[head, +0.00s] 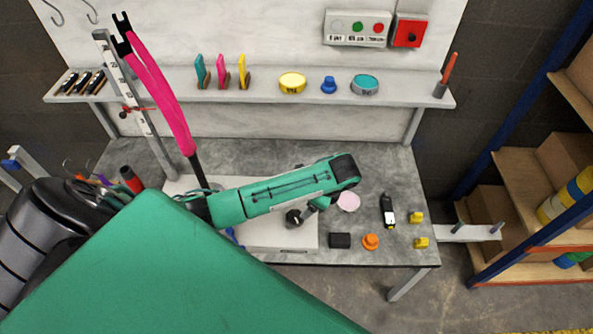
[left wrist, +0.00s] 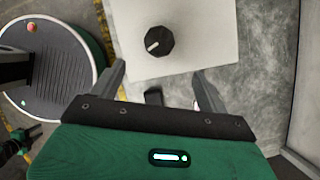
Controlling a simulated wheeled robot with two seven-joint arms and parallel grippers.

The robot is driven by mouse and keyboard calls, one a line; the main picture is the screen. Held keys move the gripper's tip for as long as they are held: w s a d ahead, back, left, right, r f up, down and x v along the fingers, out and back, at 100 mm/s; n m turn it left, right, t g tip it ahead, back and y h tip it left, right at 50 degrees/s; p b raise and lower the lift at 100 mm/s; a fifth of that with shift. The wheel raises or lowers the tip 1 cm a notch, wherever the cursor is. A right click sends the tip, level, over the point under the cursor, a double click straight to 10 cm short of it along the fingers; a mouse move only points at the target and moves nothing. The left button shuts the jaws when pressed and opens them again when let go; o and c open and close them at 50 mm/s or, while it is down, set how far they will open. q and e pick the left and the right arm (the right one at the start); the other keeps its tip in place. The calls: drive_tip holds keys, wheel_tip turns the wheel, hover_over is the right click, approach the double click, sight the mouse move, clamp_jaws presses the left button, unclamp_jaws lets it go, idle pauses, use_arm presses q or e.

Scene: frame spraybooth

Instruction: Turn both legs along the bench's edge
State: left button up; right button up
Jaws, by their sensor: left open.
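The pink two-legged fork (head: 165,90) stands tilted at the left of the bench, black tips up. Its two legs nearly overlap in the head view. Its dark stem runs down behind my left arm, so its foot is hidden. A black knob (head: 293,217) with a pale pointer line sits on a white plate (head: 275,238); it also shows in the left wrist view (left wrist: 159,41). My left gripper (left wrist: 160,85) is open and empty, its fingers apart and short of the knob in the picture. My right gripper is not in view.
The grey bench (head: 390,175) holds a black block (head: 340,241), an orange knob (head: 370,242), a pink disc (head: 348,201) and yellow pieces (head: 416,217). A ruler post (head: 130,95) stands beside the fork. A shelf (head: 260,95) runs behind. The bench's right rear is clear.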

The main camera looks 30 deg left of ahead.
sight(295, 216)
use_arm(q)
drive_tip(key=x, duration=1.3)
drive_tip(key=shift+p, duration=0.4)
drive_tip(key=c, duration=1)
